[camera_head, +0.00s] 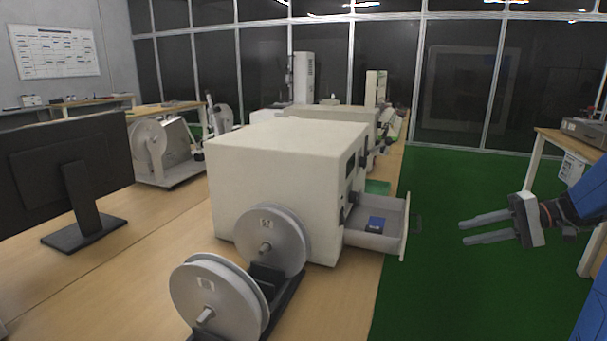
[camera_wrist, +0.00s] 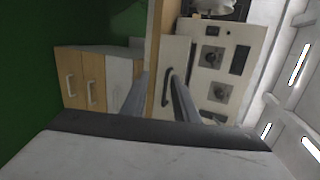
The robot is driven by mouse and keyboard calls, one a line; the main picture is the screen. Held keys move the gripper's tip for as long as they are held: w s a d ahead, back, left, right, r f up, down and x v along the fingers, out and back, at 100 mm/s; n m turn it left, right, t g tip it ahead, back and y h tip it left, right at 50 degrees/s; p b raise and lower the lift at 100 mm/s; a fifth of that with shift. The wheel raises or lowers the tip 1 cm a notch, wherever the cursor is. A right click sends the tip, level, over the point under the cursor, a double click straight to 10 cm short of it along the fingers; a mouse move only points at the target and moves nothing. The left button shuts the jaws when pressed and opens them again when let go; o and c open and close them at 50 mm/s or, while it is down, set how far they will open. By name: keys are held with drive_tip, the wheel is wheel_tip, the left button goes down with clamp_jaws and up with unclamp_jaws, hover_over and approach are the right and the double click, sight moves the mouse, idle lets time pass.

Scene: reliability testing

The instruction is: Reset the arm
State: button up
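My gripper (camera_head: 462,233) is at the right of the head view, over the green floor. Its two grey fingers point left toward the open drawer (camera_head: 404,228) of the white machine (camera_head: 270,165), clear of it. The fingers are apart with nothing between them. In the wrist view, my gripper (camera_wrist: 160,95) also shows its fingers apart, with the drawer's front and dark handle (camera_wrist: 168,85) beyond them. A small blue item (camera_head: 376,223) lies in the drawer.
Two metal reels (camera_head: 218,298) stand at the machine's front on the wooden table (camera_head: 110,285). A black monitor (camera_head: 70,170) is at the left. A side bench (camera_head: 555,145) stands at the right. Green floor (camera_head: 440,290) is clear between table and bench. Wooden drawers (camera_wrist: 82,78) show in the wrist view.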

drive_tip(key=s+a+f+n+g+h, duration=0.1)
drive_tip(key=s+a+f+g+h, duration=0.15)
drive_tip(key=s+a, duration=0.35)
drive_tip(key=s+a+f+g+h, duration=0.1)
drive_tip(key=s+a+h, duration=0.25)
drive_tip(key=a, duration=0.35)
drive_tip(key=s+a+f+n+t+h, duration=0.1)
drive_tip(key=s+f+t+h, duration=0.1)
drive_tip(key=s, duration=0.5)
drive_tip(key=s+a+f+n+t+h, duration=0.1)
drive_tip(key=s+f+n+t+h, duration=0.1)
drive_tip(key=s, duration=0.6)
drive_tip(key=shift+a+f+h, duration=0.2)
drive_tip(key=shift+f+h, duration=0.4)
drive_tip(key=shift+h, duration=0.8)
drive_tip(key=shift+s, duration=0.1)
